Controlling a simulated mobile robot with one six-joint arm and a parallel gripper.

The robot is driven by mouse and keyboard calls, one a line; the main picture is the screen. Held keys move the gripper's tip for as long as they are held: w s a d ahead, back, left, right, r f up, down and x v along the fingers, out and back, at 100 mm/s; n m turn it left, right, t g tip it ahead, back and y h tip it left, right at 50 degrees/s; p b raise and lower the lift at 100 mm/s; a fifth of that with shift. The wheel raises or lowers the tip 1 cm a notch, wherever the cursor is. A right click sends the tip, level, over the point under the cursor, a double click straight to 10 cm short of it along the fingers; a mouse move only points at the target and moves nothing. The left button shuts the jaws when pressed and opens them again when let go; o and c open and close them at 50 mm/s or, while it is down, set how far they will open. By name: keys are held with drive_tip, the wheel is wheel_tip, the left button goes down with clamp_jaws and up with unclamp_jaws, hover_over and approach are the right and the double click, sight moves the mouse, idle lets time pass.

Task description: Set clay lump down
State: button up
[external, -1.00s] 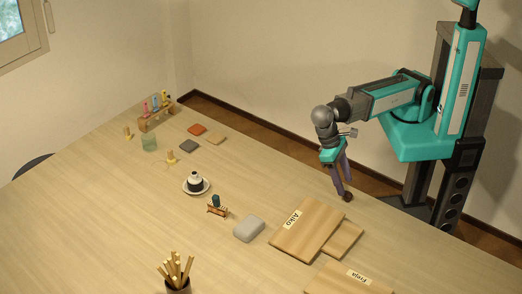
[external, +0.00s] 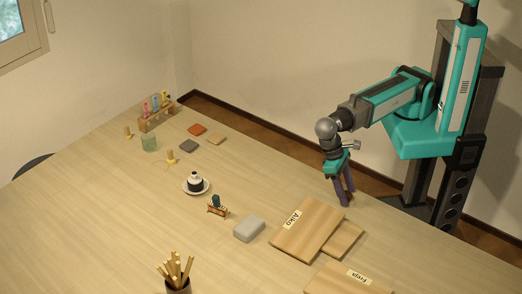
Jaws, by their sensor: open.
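My gripper (external: 344,203) points down near the table's far right edge, behind the board labelled Aiko. Its two dark fingers are apart, and I see nothing held between them. No clay lump shows clearly at the fingertips. A light grey rounded block (external: 249,228) lies on the table left of the Aiko board, well apart from my gripper. I cannot tell whether this block is clay.
The Aiko board (external: 310,225) overlaps a smaller board (external: 344,240). The Freja board (external: 345,280) lies in front. The table's front left is clear.

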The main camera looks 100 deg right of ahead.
sight(346, 192)
drive_tip(key=c, duration=1.2)
drive_tip(key=shift+r, duration=0.15)
drive_tip(key=shift+r+b, duration=0.95)
drive_tip(key=shift+r, duration=3.9)
